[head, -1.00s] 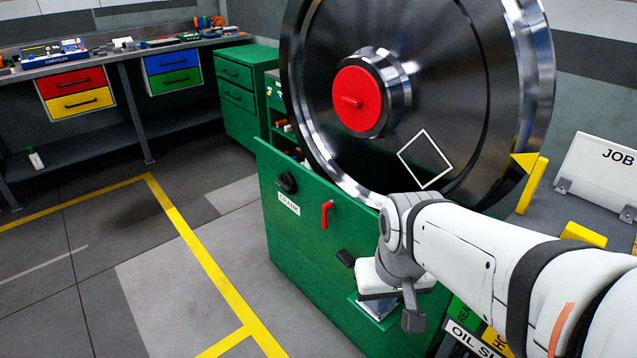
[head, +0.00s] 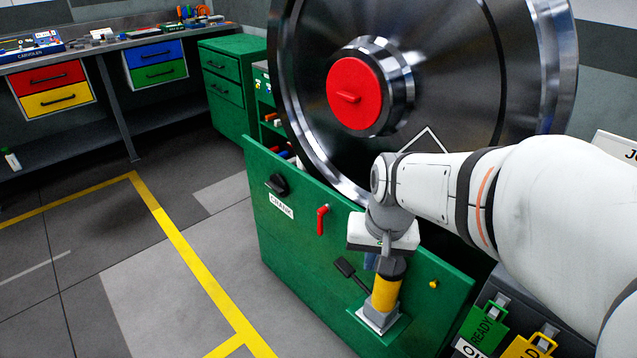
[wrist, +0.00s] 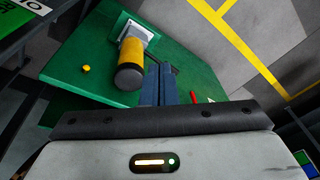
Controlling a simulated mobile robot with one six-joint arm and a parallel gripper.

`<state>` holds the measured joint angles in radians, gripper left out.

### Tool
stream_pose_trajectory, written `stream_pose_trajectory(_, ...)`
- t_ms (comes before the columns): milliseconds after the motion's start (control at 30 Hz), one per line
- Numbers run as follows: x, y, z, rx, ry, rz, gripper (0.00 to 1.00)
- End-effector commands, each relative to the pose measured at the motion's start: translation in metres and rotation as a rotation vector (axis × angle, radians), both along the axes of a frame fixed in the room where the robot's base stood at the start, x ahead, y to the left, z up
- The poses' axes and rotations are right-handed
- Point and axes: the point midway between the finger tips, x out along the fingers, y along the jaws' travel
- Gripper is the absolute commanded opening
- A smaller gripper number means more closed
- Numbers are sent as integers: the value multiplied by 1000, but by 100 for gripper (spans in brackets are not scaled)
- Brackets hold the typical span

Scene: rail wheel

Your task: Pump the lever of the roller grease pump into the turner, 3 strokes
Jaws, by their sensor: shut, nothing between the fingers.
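The roller grease pump (head: 385,292) is a yellow cylinder with a dark cap. It stands on a pale base plate at the front of the green turner (head: 280,245). Its black lever (head: 345,268) sticks out to the left, ending in a flat paddle. My gripper (head: 371,260) is shut and empty, just above and behind the pump's cap in the head view. In the wrist view the pump (wrist: 131,55) lies left of my closed blue fingers (wrist: 158,82). The lever (wrist: 165,60) shows beyond the fingertips and is partly hidden. I cannot tell whether they touch.
A red handle (head: 322,220) and a black knob (head: 277,184) sit on the turner's front, with a CRANK label. The big steel wheel (head: 450,80) rises behind. Green and yellow tags (head: 482,328) hang at lower right. The floor at left is clear.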

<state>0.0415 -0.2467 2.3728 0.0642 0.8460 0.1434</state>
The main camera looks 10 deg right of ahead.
Motion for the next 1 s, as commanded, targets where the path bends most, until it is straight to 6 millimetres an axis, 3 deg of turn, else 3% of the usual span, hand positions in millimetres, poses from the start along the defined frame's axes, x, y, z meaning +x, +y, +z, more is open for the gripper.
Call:
stream_pose_trajectory(100,47,-3,-25,53,12,-148,0)
stream_pose_trajectory(300,119,-12,-68,139,25,-403,0)
stream_pose_trajectory(500,171,-22,-109,201,38,-603,0)
stream_pose_trajectory(700,193,-28,-127,229,41,-693,0)
stream_pose_trajectory(1000,195,-28,-129,231,41,-702,0)
